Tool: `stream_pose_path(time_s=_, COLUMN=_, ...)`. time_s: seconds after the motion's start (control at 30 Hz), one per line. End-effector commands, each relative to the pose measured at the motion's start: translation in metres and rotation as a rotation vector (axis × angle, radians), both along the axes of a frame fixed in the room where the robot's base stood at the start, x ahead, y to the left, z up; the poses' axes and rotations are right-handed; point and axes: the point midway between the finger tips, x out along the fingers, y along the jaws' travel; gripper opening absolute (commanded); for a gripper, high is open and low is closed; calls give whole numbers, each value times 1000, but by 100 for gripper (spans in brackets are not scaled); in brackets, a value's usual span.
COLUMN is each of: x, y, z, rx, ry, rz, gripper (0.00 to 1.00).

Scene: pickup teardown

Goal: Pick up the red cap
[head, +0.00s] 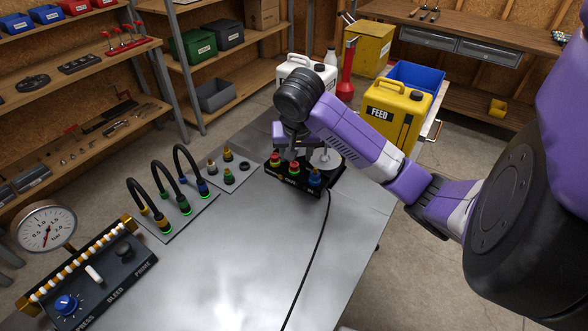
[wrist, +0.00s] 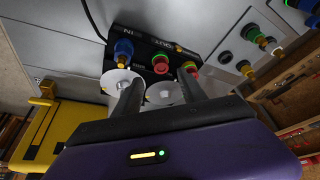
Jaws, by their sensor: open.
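A black block (head: 290,184) on the metal table carries three capped fittings. The middle one has a red cap (head: 294,168) with green showing at it; the left one has another red top (head: 275,159) above yellow, and the right one is blue (head: 314,176). In the wrist view the middle red cap (wrist: 160,61) lies beyond and between the fingertips, with the blue cap (wrist: 123,48) to its left and the other red top (wrist: 189,66) to its right. My gripper (wrist: 159,78) is open and empty, close to the block.
White discs (wrist: 164,93) lie beside the block, near my fingers. A plate with three curved hoses (head: 180,215) and a plate with small fittings (head: 231,180) stand to the left. A yellow FEED can (head: 394,120) stands behind.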

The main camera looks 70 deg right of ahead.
Motion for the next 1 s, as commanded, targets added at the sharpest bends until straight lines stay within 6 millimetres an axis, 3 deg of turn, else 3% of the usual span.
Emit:
stream_pose_path(time_s=0.33, x=8, y=-13, z=-39, rx=-2, ry=2, rz=-1, gripper=49)
stream_pose_path(time_s=0.63, x=9, y=-14, z=-45, rx=-2, ry=0, rz=1, gripper=49)
stream_pose_path(time_s=0.67, x=9, y=-14, z=-45, rx=-2, ry=0, rz=1, gripper=47)
stream_pose_path(time_s=0.9, x=9, y=-14, z=-45, rx=-2, ry=0, rz=1, gripper=0)
stream_pose_path(time_s=1.0, x=9, y=-14, z=-45, rx=-2, ry=0, rz=1, gripper=0)
